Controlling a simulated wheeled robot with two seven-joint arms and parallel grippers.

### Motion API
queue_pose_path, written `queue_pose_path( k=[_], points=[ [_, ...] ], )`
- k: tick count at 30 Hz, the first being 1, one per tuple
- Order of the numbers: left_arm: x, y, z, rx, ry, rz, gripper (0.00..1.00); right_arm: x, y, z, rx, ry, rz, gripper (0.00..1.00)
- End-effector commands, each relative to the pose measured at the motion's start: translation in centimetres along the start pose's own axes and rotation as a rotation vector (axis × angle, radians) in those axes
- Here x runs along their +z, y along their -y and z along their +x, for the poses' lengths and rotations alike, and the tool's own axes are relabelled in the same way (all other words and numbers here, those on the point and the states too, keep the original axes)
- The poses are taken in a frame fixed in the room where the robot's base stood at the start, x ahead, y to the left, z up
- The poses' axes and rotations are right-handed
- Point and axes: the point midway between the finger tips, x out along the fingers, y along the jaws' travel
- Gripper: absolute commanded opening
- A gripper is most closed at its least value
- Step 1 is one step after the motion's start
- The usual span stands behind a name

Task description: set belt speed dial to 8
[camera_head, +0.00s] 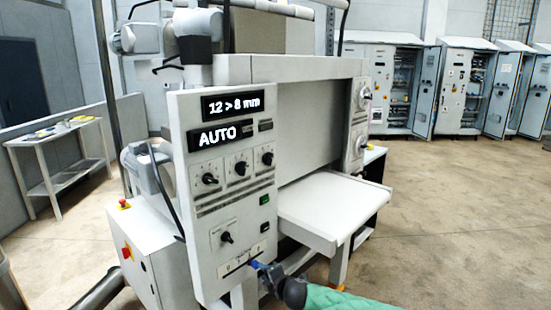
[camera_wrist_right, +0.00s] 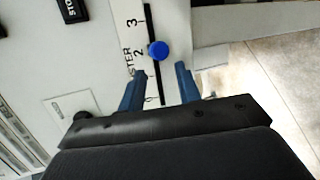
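The grey control panel of the sheeter (camera_head: 222,180) faces me. It carries three black dials in a row, left (camera_head: 210,179), middle (camera_head: 239,168) and right (camera_head: 268,159), plus a lone black dial (camera_head: 227,237) below. Their labels are too small to read, so I cannot tell which is belt speed. My right gripper (camera_head: 258,266) is at the panel's bottom strip. In the right wrist view its blue fingers (camera_wrist_right: 160,86) are apart with nothing between them. A blue slider knob (camera_wrist_right: 158,50) sits just beyond the fingertips, near the printed 2. My left gripper is not in view.
Displays on the panel read "12 > 8 mm" (camera_head: 233,105) and "AUTO" (camera_head: 219,136). A white feed table (camera_head: 334,205) juts out right of the panel. A small bench (camera_head: 60,165) stands at the left. Open floor (camera_head: 460,220) lies to the right.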

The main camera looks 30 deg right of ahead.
Motion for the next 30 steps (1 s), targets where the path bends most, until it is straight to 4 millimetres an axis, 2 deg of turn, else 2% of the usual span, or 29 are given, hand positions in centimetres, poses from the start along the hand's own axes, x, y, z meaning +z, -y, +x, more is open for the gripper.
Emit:
queue_pose_path(
  k=[1,6,12,18,21,24,30],
  points=[
    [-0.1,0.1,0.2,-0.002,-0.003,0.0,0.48,1.6,-3.1,0.0,0.041,-0.005,-0.076,0.34],
    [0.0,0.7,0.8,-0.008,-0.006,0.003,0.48,5.6,-11.5,-0.7,0.16,-0.022,-0.319,0.34],
    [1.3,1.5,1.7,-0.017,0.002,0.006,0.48,10.2,-20.6,-3.0,0.277,-0.019,-0.606,0.34],
    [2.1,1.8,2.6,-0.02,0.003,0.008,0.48,14.2,-28.3,-6.4,0.362,-0.001,-0.872,0.34],
    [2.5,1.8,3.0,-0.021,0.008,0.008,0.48,15.7,-30.9,-8.0,0.387,0.008,-0.972,0.34],
    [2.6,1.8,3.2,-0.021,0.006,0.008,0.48,16.7,-32.6,-9.1,0.402,0.016,-1.041,0.34],
    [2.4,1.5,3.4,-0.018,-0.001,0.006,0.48,17.5,-34.0,-10.0,0.414,0.022,-1.096,0.34]
  ],
)
